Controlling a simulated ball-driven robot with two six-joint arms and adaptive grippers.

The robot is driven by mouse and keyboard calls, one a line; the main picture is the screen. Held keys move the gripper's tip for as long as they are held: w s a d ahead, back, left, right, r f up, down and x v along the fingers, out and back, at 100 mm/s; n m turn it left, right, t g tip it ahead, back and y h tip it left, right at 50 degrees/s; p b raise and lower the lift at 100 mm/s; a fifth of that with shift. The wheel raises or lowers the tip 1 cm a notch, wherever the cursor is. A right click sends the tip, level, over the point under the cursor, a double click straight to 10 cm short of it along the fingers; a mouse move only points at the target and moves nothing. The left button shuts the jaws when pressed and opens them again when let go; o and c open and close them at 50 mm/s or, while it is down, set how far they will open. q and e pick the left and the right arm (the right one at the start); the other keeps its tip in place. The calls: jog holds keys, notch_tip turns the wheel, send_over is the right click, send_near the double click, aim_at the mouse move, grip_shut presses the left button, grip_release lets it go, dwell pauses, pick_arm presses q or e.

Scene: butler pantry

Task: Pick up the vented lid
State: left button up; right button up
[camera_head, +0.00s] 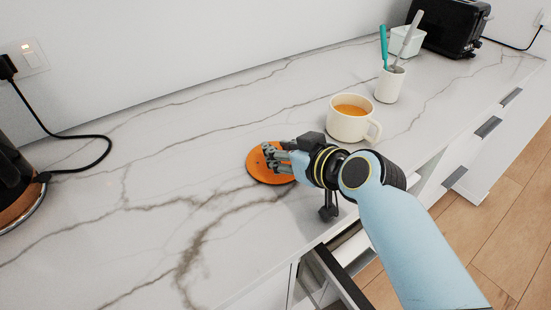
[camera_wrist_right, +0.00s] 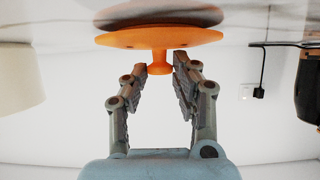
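The vented lid (camera_head: 258,171) is a round orange disc lying on the marble counter, partly hidden by my right gripper in the head view. In the wrist view the orange lid (camera_wrist_right: 160,38) shows with its knob (camera_wrist_right: 160,62) pointing toward the gripper. My right gripper (camera_head: 274,153) is over the lid. In the wrist view the fingers of this gripper (camera_wrist_right: 161,72) are open, one on each side of the knob, with small gaps visible. My left gripper is in neither view.
A cream mug (camera_head: 346,125) of orange liquid stands just behind and right of the lid. A white cup (camera_head: 388,87) with utensils, a white tub (camera_head: 409,41) and a black toaster (camera_head: 446,30) stand farther back. A drawer (camera_head: 330,275) is open below.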

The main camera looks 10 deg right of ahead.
grip_shut()
